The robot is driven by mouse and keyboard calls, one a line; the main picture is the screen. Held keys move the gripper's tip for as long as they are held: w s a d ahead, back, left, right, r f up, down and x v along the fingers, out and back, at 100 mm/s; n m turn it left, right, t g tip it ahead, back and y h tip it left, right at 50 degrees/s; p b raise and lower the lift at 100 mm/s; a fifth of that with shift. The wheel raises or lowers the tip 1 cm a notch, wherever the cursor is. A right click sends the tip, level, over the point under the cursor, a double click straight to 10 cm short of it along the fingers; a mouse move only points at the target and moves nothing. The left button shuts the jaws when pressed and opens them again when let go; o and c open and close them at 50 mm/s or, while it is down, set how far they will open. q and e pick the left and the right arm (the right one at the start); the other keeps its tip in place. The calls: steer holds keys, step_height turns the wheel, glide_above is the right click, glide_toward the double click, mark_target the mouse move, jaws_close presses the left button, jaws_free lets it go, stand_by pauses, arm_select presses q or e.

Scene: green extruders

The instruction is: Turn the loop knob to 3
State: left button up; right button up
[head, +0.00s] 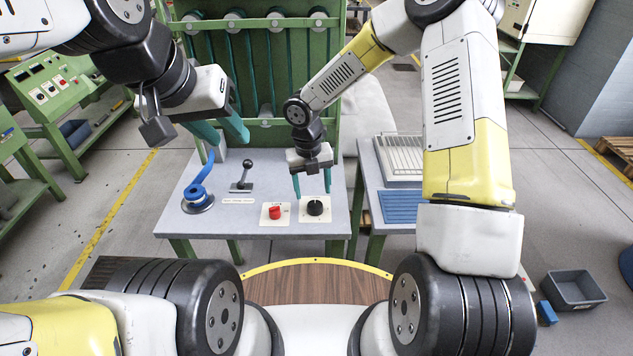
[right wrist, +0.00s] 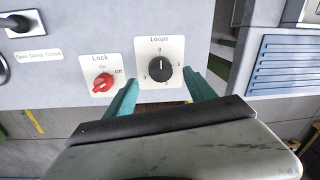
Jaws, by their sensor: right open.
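The black loop knob (head: 315,207) sits on a white plate marked "Loops" near the front right of the grey panel; it also shows in the right wrist view (right wrist: 159,69). Its white pointer line looks aimed near the 0 at the top. My right gripper (head: 312,192) is open, with its teal fingers (right wrist: 165,92) one on each side of the knob; I cannot tell whether they touch it. My left gripper (head: 222,136) is raised over the left back of the panel, its teal fingers apart and empty.
The red lock knob (head: 275,212) is just left of the loop knob. A side table with a blue vented panel (head: 401,206) is to the right.

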mark_target(314, 204)
steer(key=f, duration=0.5)
steer(key=shift+d+f, duration=0.2)
steer(key=shift+f, duration=0.1)
steer(key=c, duration=1.4)
